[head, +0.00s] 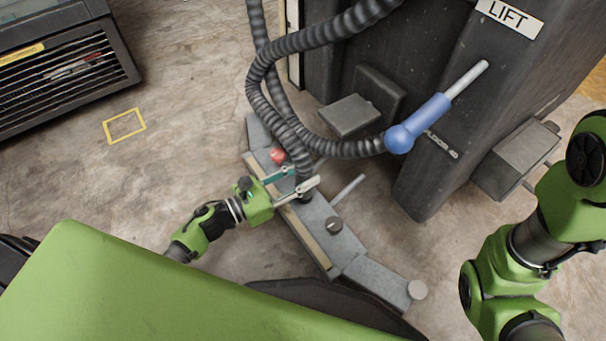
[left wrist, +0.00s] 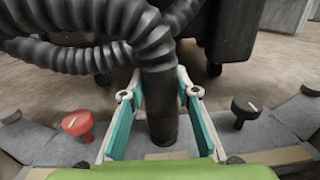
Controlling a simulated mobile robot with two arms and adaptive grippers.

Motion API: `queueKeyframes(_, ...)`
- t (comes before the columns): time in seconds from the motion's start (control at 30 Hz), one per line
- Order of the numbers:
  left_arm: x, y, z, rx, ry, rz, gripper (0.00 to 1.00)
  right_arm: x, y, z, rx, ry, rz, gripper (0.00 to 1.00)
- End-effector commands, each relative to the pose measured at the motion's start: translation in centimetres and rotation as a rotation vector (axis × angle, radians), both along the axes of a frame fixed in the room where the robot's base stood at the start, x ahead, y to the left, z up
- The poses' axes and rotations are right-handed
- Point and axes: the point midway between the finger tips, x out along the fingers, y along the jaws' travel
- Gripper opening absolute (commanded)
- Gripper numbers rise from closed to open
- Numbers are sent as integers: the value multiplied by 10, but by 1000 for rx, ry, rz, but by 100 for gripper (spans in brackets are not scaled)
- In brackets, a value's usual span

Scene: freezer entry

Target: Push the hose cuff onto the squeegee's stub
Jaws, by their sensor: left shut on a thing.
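The squeegee (head: 262,137) is a grey angled bar on the floor, with a red knob (head: 278,155) and a dark knob (head: 334,225) on top. The black hose cuff (left wrist: 160,100) is the smooth end of a ribbed hose (head: 285,127). It stands nearly upright over the middle of the squeegee. My left gripper (head: 303,180) is shut on the cuff, with a teal-padded finger on each side of it. The stub is hidden, so I cannot tell whether the cuff is around it. My right gripper is out of view.
A dark machine body (head: 440,110) with a "LIFT" label stands behind the squeegee. A blue-handled lever (head: 418,122) sticks out from it. A black slatted unit (head: 60,65) is at upper left. The floor around the yellow marking (head: 124,126) is clear.

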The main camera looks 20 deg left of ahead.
Motion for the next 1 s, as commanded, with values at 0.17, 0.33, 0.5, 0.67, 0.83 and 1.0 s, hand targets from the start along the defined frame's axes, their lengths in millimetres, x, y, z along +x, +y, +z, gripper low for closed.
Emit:
queueKeyframes(0.17, 0, 0, -6, -1, -1, 0, 6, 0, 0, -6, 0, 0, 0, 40)
queueKeyframes(0.33, 0, 0, -10, -1, -1, 0, 6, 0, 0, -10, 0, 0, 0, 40)
queueKeyframes(0.5, 0, 0, -14, -1, -1, 0, 6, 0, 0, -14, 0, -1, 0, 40)
queueKeyframes(0.67, 0, 0, -15, -1, -1, 0, 44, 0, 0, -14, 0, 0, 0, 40)
queueKeyframes(0.83, 0, 0, -15, 0, 0, 0, 48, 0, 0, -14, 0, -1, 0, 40)
queueKeyframes(1.0, 0, 0, -15, 1, 1, 0, 48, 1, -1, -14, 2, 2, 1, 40)
